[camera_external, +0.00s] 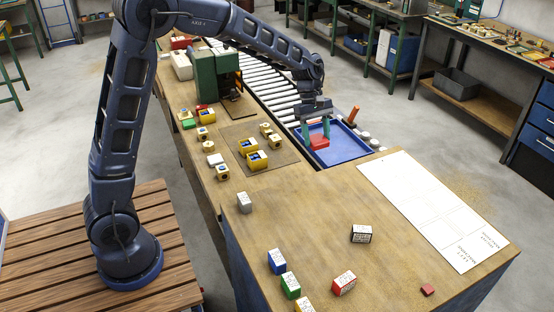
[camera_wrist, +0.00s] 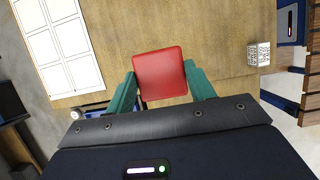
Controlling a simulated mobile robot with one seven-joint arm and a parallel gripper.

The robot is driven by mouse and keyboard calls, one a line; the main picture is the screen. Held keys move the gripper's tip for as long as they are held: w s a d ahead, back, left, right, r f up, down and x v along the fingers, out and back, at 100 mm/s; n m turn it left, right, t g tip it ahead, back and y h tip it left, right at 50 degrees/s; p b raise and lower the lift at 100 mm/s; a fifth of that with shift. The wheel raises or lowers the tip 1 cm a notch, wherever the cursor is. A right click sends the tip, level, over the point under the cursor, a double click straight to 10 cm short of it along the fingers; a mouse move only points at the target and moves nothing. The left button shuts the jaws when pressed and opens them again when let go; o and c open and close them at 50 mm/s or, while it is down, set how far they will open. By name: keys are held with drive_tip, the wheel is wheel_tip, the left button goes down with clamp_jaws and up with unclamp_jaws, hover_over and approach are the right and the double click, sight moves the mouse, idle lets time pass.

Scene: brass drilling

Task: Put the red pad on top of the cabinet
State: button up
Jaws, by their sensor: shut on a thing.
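My gripper (camera_external: 316,131) has green fingers and is shut on the red pad (camera_external: 319,142), over the blue tray (camera_external: 335,152) at the end of the roller conveyor. In the wrist view, the red pad (camera_wrist: 160,75) is a flat, rounded square between the two fingers of my gripper (camera_wrist: 160,85). The external view does not clearly show whether the pad is clear of the tray. The wood-topped block with blue sides, which looks like the cabinet (camera_external: 310,210), stands in front of the tray.
On the cabinet top are several marked blocks, a white panel (camera_external: 440,210) and a small red piece (camera_external: 428,290). Its middle has bare room. A bench to the left holds yellow parts (camera_external: 257,160) and a green machine (camera_external: 205,75). An orange upright piece (camera_external: 353,116) stands by the tray.

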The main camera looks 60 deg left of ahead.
hover_over(317, 202)
drive_tip(key=a, duration=0.2)
drive_tip(key=f, duration=1.9)
drive_tip(key=shift+d+f, duration=0.25)
drive_tip(key=shift+d, duration=0.1)
drive_tip(key=shift+f, duration=0.15)
drive_tip(key=o, duration=1)
